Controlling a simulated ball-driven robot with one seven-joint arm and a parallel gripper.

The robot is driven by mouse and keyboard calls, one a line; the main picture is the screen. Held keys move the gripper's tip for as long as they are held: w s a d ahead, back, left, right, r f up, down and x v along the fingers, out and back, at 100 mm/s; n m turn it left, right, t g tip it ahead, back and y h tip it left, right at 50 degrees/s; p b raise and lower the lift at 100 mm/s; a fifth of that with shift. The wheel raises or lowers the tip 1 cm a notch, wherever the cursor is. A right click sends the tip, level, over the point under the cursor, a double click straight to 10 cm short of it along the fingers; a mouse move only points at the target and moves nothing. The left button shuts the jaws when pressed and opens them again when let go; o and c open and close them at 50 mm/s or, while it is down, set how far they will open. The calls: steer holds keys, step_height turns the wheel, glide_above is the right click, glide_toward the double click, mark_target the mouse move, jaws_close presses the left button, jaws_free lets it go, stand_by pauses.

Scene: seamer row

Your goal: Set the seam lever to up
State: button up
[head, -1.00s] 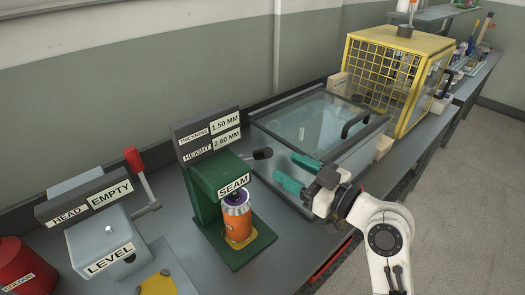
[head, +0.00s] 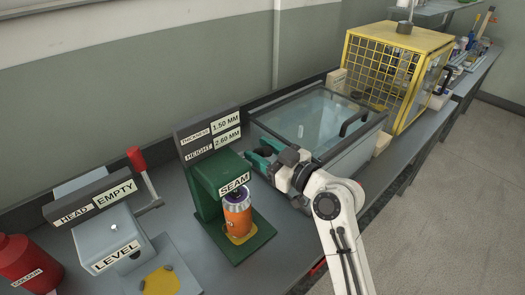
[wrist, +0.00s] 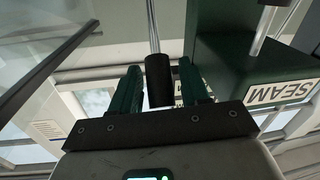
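The seam machine (head: 208,190) is a green stand marked SEAM, with an orange can (head: 238,217) upright under its head. Its lever ends in a black knob, which shows in the wrist view (wrist: 158,80) on a thin metal rod. My gripper (head: 259,154) is at the right side of the machine, at the lever. In the wrist view its green fingers (wrist: 160,88) are open, one on each side of the knob, with small gaps. In the head view the fingers hide most of the lever.
A glass-lidded box (head: 320,125) with a black handle stands right behind my gripper. A yellow cage (head: 398,75) is farther back. A grey LEVEL machine (head: 108,238) with a red-handled lever (head: 137,160) stands left. The display board (head: 207,135) rises above the seam machine.

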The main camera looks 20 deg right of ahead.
jaws_close()
stand_by(0.3)
steer(key=shift+w+r+p, duration=0.1)
steer(key=shift+r+p, duration=0.35)
steer(key=shift+p, duration=0.3)
steer(key=shift+w+a+r+g+p, duration=0.2)
steer(key=shift+g+p, duration=0.3)
steer(key=shift+p, duration=0.45)
steer(key=shift+w+h+p, duration=0.2)
steer(key=shift+h+p, duration=0.1)
steer(key=shift+g, duration=0.3)
